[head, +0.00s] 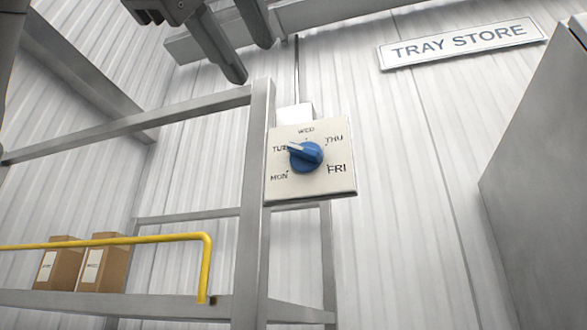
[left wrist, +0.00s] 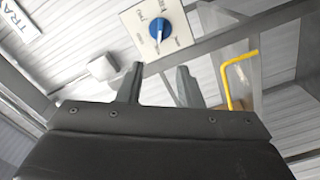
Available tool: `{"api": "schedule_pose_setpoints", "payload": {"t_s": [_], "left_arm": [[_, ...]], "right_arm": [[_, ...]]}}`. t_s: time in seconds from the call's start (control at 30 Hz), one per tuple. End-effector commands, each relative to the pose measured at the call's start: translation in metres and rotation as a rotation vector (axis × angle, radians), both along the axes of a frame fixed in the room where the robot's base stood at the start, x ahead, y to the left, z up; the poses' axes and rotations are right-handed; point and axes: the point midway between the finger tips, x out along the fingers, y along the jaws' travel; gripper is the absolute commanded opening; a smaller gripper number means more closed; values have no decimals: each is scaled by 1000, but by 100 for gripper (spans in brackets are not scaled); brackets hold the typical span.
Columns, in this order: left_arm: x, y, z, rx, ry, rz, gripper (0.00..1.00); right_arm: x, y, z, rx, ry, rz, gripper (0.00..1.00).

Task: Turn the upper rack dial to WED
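The rack dial is a blue knob (head: 306,157) on a square white plate (head: 338,182) fixed to a grey rack post. The plate reads MON, TUE, WED, THU and FRI around the knob. Its white pointer aims up and left, near TUE; WED is at the top. My left gripper (head: 250,60) is above and left of the plate, with its fingers apart and nothing between them. In the left wrist view my open fingers (left wrist: 160,75) are below the knob (left wrist: 158,29), not touching it. My right gripper is not in view.
A yellow rail (head: 120,241) runs along the rack shelf (head: 150,306), with cardboard boxes (head: 103,264) behind it. A TRAY STORE sign (head: 462,43) hangs upper right. A grey cabinet (head: 540,170) stands at the right. The space right of the plate is clear.

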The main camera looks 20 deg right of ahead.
Motion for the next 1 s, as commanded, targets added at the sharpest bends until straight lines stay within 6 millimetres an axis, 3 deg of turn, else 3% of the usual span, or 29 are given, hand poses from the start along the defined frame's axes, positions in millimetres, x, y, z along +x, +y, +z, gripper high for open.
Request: {"api": "schedule_pose_setpoints", "payload": {"t_s": [0.4,0.8,1.0], "left_arm": [[44,-30,5,2,2,-3,33],[114,-77,3,1,5,-2,33],[133,-90,2,0,1,-2,33]], "right_arm": [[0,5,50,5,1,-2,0],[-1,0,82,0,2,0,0],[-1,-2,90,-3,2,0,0]]}}
